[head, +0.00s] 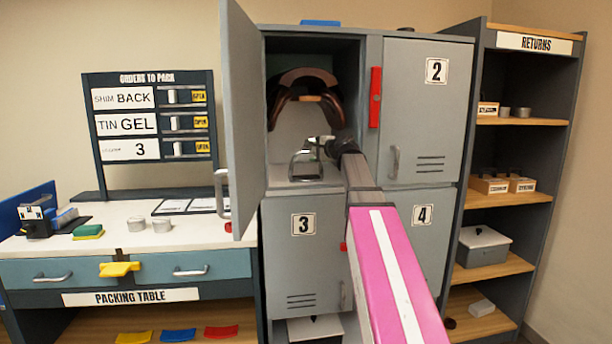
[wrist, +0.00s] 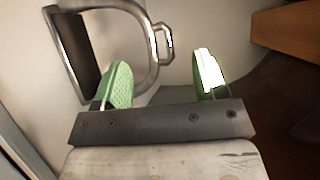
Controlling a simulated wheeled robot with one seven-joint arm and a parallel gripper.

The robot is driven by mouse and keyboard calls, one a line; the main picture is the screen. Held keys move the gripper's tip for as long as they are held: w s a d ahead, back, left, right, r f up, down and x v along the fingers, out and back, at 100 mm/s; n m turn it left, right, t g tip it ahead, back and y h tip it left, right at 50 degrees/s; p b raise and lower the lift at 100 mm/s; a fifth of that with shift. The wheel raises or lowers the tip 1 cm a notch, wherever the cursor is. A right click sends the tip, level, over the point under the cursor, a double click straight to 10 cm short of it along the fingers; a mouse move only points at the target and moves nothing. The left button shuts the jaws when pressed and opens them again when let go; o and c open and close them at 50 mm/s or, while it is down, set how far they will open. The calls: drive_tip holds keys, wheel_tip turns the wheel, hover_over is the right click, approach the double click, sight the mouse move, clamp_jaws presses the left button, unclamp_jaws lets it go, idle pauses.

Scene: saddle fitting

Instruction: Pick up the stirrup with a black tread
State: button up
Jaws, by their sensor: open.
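The stirrup (head: 304,166) is a silver metal frame on the floor of the open upper-left locker. In the wrist view the stirrup (wrist: 152,72) shows a curved bow, a small eye loop and a black tread (wrist: 82,58) at the left. My gripper (head: 322,144) reaches into the locker just above and right of the stirrup. In the wrist view my gripper (wrist: 162,72) is open, with green finger pads. The eye loop appears between and slightly beyond the fingertips, and the left finger overlaps the bow. Nothing is gripped. Contact cannot be told.
A brown saddle (head: 300,84) hangs above in the same locker. The open locker door (head: 240,120) stands to the left, and locker door 2 (head: 418,110) is closed on the right. The packing table (head: 130,241) lies left, the returns shelf (head: 512,195) right.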

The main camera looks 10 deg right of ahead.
drive_tip(key=x, duration=0.4)
drive_tip(key=shift+w+a+f, duration=0.15)
drive_tip(key=shift+a, duration=0.1)
drive_tip(key=c, duration=1.2)
clamp_jaws()
